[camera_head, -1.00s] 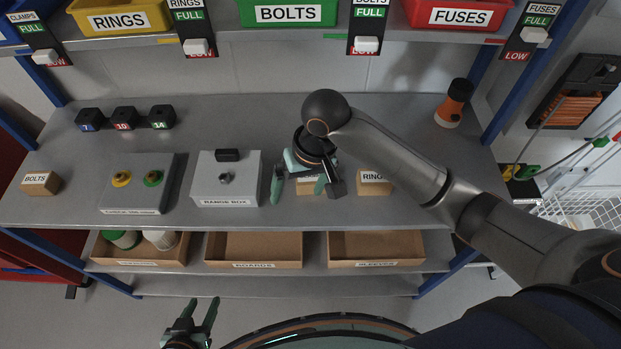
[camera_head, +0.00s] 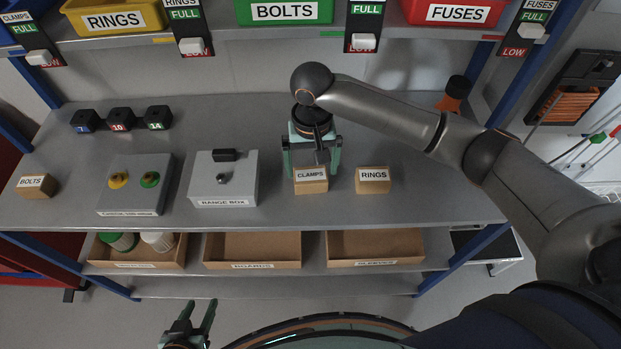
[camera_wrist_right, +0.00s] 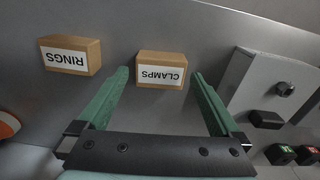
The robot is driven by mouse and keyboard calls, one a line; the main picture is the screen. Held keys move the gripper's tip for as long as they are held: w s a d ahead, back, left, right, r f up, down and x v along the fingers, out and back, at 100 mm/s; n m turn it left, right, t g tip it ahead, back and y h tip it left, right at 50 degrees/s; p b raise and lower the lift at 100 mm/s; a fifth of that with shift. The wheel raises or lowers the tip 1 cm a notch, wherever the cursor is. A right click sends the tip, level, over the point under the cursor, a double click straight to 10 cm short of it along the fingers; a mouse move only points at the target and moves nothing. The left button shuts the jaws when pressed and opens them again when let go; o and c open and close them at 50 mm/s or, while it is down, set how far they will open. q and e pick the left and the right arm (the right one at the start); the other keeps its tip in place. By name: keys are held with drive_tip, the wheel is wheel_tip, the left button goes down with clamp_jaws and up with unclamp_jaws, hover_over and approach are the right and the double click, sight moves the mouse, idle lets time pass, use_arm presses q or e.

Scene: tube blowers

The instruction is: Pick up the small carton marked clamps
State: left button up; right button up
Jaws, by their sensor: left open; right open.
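The small carton marked CLAMPS (camera_head: 311,181) stands on the grey bench, left of the RINGS carton. My right gripper (camera_head: 311,172) is open just behind and above it, one finger toward each side of the carton. In the right wrist view the CLAMPS carton (camera_wrist_right: 161,70) lies just beyond and between the open fingertips of the right gripper (camera_wrist_right: 158,78), with nothing held. Whether the fingers touch it is not clear. My left gripper (camera_head: 200,316) is open and empty, low in front of the bench.
The RINGS carton (camera_head: 373,181) stands close to the right. The range box (camera_head: 224,178) is to the left, with a control box (camera_head: 135,184) and BOLTS carton (camera_head: 36,186) beyond. An orange-black object (camera_head: 454,94) stands at the back right. Bare bench lies right of RINGS.

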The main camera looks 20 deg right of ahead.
sight(311, 175)
drive_tip(key=f, duration=0.2)
drive_tip(key=w+f, duration=0.1)
drive_tip(key=f, duration=0.2)
drive_tip(key=shift+f, duration=0.1)
drive_tip(key=c, duration=1)
drive_tip(key=shift+c, duration=0.2)
drive_tip(key=shift+w, duration=0.1)
